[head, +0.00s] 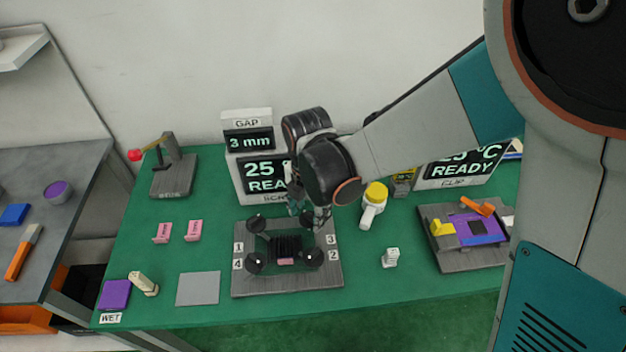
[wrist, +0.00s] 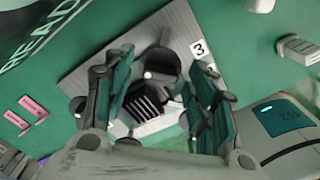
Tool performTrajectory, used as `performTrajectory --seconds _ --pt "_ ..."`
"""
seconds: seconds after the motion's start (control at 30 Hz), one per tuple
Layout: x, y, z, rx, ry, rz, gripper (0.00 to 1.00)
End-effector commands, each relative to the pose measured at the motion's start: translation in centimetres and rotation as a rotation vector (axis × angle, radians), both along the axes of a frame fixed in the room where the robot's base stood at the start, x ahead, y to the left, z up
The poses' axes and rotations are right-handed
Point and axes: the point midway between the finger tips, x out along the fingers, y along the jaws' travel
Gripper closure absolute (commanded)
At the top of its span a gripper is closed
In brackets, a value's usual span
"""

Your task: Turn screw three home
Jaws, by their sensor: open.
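Screw three (head: 308,216) is a dark round knob at the far right corner of a grey fixture plate (head: 240,285), beside the label 3 (head: 331,240). My gripper (head: 312,208) is just above it and partly hides it. In the wrist view, my gripper (wrist: 160,72) is open, with one teal-padded finger on each side of the screw three knob (wrist: 157,66). I cannot tell whether either finger touches the knob. A black finned block (head: 286,244) sits mid-plate, and it also shows in the wrist view (wrist: 148,100).
Other dark knobs stand at labels 1 (head: 256,225), 4 (head: 255,263) and 2 (head: 312,258). Behind stands a display (head: 245,180) reading READY, partly hidden by my arm.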

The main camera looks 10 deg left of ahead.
Motion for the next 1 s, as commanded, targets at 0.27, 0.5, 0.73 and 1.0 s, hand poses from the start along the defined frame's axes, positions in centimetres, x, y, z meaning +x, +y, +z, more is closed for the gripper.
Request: performTrajectory --seconds 0.27,0.5,0.73,1.0 --pt "0.02 -0.02 0.04 0.000 0.000 -0.001 0.87" --pt "0.03 -0.03 0.03 0.000 0.000 -0.004 0.92" --pt "0.04 -0.03 0.02 0.000 0.000 -0.059 0.92" --pt "0.05 -0.03 0.01 0.000 0.000 -0.244 0.92"
